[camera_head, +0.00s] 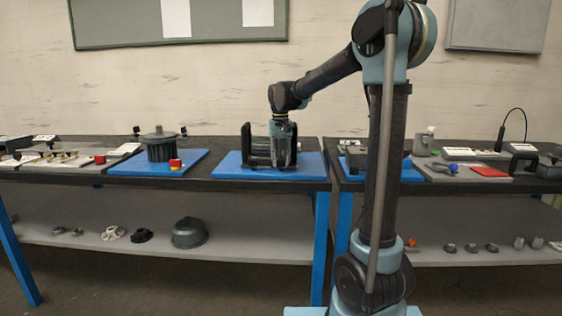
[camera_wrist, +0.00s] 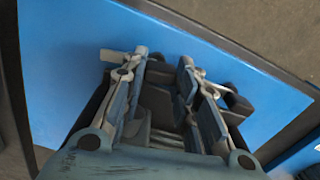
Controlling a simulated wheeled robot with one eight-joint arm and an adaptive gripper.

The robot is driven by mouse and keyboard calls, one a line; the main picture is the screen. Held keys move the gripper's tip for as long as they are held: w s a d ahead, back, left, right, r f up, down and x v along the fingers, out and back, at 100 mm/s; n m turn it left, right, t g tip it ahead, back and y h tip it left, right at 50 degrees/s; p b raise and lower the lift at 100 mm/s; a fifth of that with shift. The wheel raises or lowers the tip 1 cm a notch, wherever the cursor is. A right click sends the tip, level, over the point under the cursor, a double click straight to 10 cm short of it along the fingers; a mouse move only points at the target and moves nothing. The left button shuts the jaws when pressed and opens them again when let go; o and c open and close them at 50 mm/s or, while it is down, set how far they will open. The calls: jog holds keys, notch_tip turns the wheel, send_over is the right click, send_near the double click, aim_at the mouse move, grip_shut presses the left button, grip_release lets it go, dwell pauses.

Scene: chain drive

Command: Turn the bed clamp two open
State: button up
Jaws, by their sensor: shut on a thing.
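A black fixture (camera_head: 257,148) with upright ends stands on a blue mat on the middle bench. My gripper (camera_head: 283,158) points down at the right part of this fixture. In the wrist view my gripper (camera_wrist: 163,72) has its two fingers on either side of a dark block-like part (camera_wrist: 157,103) and is shut on it. Small pale and dark pieces show just outside both fingertips. I cannot tell which piece is bed clamp two or how far it is turned; the fingers hide much of the fixture.
The blue mat (camera_head: 222,171) has bare room around the fixture. A dark round pot-like unit (camera_head: 160,148) stands on another blue mat to the left. A grey dome (camera_head: 189,233) and small parts lie on the lower shelf. More tools are on the right bench.

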jog(key=shift+m, duration=0.9)
jog(key=o, duration=1.1)
jog(key=shift+c, duration=0.2)
jog(key=shift+r, duration=0.1)
notch_tip(320, 180, up, 12)
jog(key=shift+f, duration=0.2)
